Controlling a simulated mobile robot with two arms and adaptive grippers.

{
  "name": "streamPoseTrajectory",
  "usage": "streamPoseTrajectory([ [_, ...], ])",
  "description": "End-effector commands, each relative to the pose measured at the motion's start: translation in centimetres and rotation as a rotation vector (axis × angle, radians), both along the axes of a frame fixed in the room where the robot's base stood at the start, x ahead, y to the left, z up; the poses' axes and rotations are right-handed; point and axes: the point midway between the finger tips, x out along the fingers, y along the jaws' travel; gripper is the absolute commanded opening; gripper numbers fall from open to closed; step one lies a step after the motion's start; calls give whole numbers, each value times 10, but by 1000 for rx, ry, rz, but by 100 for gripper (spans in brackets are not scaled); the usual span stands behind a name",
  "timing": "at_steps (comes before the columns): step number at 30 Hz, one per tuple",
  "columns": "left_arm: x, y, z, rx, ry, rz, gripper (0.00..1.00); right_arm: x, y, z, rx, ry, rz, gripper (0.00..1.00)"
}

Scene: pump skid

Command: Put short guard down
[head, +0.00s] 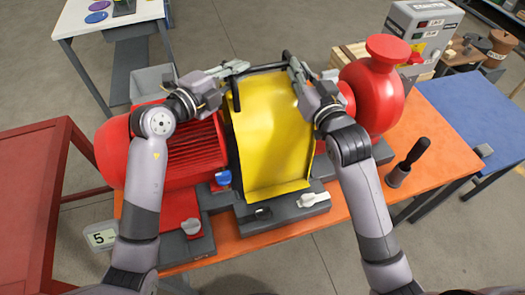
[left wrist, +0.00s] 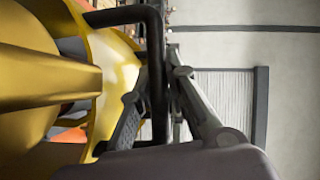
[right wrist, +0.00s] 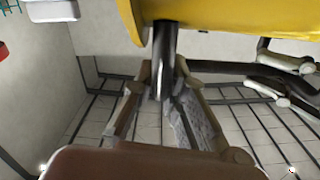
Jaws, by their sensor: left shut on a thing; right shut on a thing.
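The yellow guard (head: 270,130) is between the red motor (head: 180,150) and the red pump (head: 375,92), above the dark grey skid base (head: 290,212). Its lower front edge looks close to the base; I cannot tell whether it touches. My left gripper (head: 238,70) is shut on the guard's left black handle (left wrist: 155,70). My right gripper (head: 294,68) is shut on its right black handle (right wrist: 163,60). The guard's yellow side also shows in the left wrist view (left wrist: 40,75) and the right wrist view (right wrist: 230,15). What lies under the guard is hidden.
The skid stands on an orange table (head: 440,130). A light lever (head: 313,200) and a grey knob (head: 191,226) are at the front of the base. A black-handled tool (head: 408,162) stands at right. A red table (head: 30,200) is at left, a blue table (head: 470,125) at right.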

Motion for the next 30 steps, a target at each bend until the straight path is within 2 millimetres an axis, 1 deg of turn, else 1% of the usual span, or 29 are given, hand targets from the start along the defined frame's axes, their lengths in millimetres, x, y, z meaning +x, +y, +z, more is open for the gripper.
streamPoseTrajectory([
  [1, 1, 2, -2, -4, 3, 5, 0, 1, -4, 2, 1, -11, -7, 0],
  [2, 1, 2, -3, -2, 6, 4, 16, 1, -4, 0, 0, -7, -7, 14],
  [10, 0, 1, -1, -2, 1, 2, 34, 1, -2, 0, 0, -5, -3, 32],
  [22, 0, 0, 0, -3, -3, 1, 34, 0, 0, -1, 0, -1, 0, 33],
  [24, 0, 0, 1, -3, -3, 0, 41, 0, 0, -1, 0, -1, 0, 33],
  [30, 0, 0, 0, -1, -1, 0, 54, 0, 0, -1, 0, 0, 0, 33],
])
